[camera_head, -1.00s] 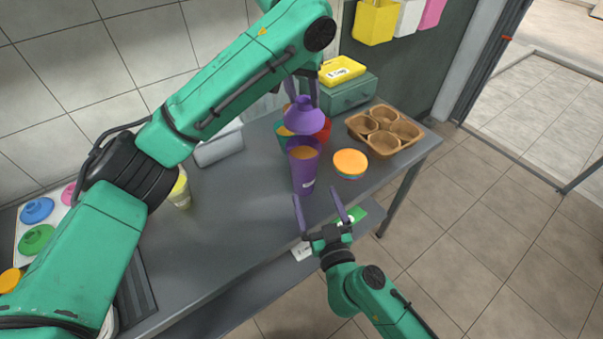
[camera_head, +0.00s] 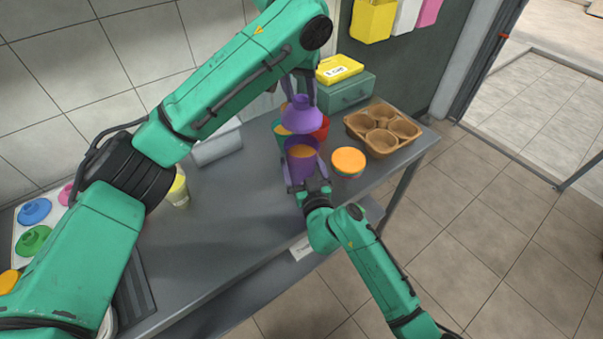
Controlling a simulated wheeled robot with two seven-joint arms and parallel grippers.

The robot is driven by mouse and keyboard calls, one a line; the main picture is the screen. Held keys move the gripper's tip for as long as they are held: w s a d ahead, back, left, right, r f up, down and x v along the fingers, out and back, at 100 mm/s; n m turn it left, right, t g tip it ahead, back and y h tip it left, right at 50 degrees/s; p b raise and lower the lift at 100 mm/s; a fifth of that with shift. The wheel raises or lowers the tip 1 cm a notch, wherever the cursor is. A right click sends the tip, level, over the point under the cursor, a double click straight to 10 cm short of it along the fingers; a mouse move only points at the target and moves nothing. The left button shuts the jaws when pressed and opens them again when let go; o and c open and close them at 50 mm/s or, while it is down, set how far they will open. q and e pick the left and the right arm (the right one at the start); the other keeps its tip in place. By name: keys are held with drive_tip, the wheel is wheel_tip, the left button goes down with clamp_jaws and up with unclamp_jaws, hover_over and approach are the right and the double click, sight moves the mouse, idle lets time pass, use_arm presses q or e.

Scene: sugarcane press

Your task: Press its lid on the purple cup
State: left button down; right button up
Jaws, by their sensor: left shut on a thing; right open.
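The purple cup (camera_head: 300,165) stands upright on the grey table, with orange content showing at its open top. My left gripper (camera_head: 300,92) is shut on the purple lid (camera_head: 302,114) and holds it above and just behind the cup, apart from the rim. My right gripper (camera_head: 307,178) is open, its fingers on either side of the cup's front lower part. Whether the fingers touch the cup cannot be told. The cup's lower front is hidden by this gripper.
A teal cup (camera_head: 281,131) and a red cup (camera_head: 322,131) stand close behind. An orange-topped tub (camera_head: 348,161) is just right of the cup. A brown cup carrier (camera_head: 358,122), a green drawer box (camera_head: 345,94) and a yellow-topped cup (camera_head: 178,190) are also there.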

sight(299, 110)
use_arm(q)
drive_tip(key=shift+s, duration=0.1)
use_arm(e)
clamp_jaws()
use_arm(q)
drive_tip(key=shift+f, duration=2.45)
use_arm(e)
drive_tip(key=shift+s, duration=0.1)
use_arm(q)
drive_tip(key=shift+f, duration=0.1)
drive_tip(key=shift+f, duration=0.8)
drive_tip(key=shift+f, duration=0.65)
use_arm(e)
drive_tip(key=shift+f, duration=0.1)
use_arm(q)
drive_tip(key=shift+c, duration=1.6)
unclamp_jaws()
